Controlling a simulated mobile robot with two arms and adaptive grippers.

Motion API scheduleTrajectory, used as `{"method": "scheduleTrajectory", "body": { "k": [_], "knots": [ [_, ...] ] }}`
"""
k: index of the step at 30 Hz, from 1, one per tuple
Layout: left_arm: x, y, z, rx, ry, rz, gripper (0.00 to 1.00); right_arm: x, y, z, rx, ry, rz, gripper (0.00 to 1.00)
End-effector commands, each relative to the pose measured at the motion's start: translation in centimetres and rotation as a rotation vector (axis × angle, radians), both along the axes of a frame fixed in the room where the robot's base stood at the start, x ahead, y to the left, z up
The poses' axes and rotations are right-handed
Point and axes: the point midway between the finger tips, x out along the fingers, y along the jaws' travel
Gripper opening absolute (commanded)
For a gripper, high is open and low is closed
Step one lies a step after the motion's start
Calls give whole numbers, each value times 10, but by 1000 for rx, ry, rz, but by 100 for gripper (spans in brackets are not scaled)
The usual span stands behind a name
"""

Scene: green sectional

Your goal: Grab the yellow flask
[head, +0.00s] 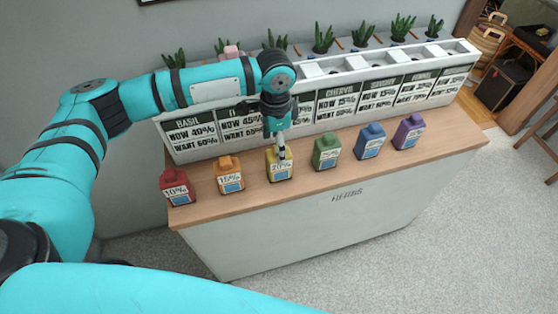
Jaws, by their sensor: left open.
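The yellow flask (280,173) stands upright on the wooden counter, third from the left in a row of coloured flasks. Its label is partly covered by my gripper. My left gripper (281,152) points down at the flask's top and is open. Its fingers overlap the neck and upper front in the head view. I cannot tell if the fingers touch the flask. My right gripper does not show.
A red flask (175,187) and an orange flask (229,174) stand left of it. Green (326,152), blue (370,141) and purple (408,132) flasks stand right. Behind is a white planter (340,64) with signs and several plants. The counter's front strip is clear.

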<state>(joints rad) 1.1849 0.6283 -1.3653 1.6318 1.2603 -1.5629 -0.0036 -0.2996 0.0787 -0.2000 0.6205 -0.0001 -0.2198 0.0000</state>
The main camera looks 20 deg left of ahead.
Motion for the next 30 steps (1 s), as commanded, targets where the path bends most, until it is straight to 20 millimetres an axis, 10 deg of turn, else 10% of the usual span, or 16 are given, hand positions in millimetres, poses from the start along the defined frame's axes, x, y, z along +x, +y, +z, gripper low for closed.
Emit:
{"method": "scheduleTrajectory", "body": {
  "k": [23,30],
  "knots": [
    [-2,-8,-59,0,0,-1,70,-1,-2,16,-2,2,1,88],
    [-2,-8,-59,-1,-1,-1,41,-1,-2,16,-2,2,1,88]
  ]
}}
